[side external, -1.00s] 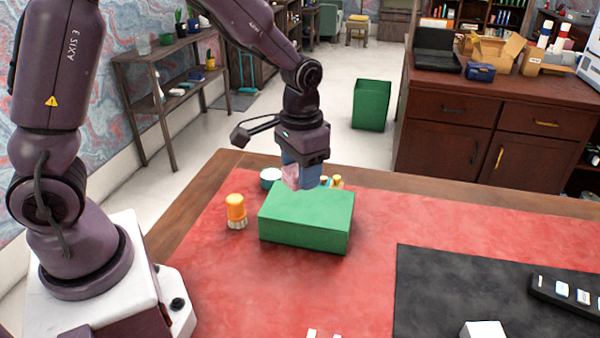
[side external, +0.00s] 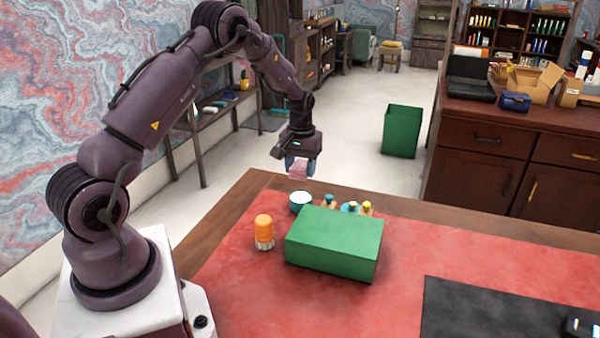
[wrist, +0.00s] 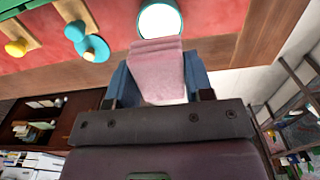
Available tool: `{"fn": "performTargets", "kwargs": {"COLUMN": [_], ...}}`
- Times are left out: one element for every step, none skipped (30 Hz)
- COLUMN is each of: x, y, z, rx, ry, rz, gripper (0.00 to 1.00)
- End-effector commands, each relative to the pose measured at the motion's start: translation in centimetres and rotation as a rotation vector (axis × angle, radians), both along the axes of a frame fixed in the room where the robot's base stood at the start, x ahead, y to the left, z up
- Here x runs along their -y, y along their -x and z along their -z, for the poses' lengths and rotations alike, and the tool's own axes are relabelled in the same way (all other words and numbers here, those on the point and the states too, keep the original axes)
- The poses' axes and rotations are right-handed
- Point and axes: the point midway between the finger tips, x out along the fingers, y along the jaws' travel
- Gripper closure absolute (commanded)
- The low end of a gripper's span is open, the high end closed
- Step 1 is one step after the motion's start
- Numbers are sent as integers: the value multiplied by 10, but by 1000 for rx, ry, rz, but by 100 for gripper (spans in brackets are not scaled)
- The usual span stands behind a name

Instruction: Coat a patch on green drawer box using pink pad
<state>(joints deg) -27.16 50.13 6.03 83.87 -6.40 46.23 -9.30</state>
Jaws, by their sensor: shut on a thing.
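My gripper (side external: 299,166) is shut on the pink pad (side external: 298,172), which hangs below the fingers. In the wrist view the pad (wrist: 158,68) sits between the two blue fingers. The green drawer box (side external: 335,243) lies on the red desk mat, and its top looks evenly green with no patch I can make out. My gripper is in the air behind and left of the box, apart from it. A small round dish with a pale inside (side external: 300,201) stands behind the box; it also shows in the wrist view (wrist: 160,20), just beyond the pad.
An orange-topped brush (side external: 264,230) stands left of the box. Several small knobbed pieces (side external: 352,207) stand close behind the box. A black mat (side external: 490,312) lies at the front right. The red mat (side external: 450,245) is clear right of the box.

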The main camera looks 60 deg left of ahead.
Motion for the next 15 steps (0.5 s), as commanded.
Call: {"fn": "performTargets", "kwargs": {"x": [1, 1, 1, 1, 1, 1, 1, 1, 1, 1, 1, 1, 1, 1, 1], "y": [1, 1, 1, 1, 1, 1, 1, 1, 1, 1, 1, 1, 1, 1, 1], "z": [3, 5, 8, 11, 14, 18, 22, 25, 29, 32, 36, 39, 42, 45, 48], "rx": [-3, -3, -3, -3, -3, -3, -4, -4, -3, -3, -3, -2, -2, -2, -2], "ry": [1, 1, 1, 1, 1, 1, 2, 2, 1, 1, 1, 1, 1, 1, 1], "rz": [-6, -7, -7, -7, -6, -6, -6, -6, -6, -6, -6, -5, -5, -5, -5], "gripper": [72, 72, 72, 72, 72, 72, 72, 72, 72, 72, 72, 72, 72, 72, 72]}}
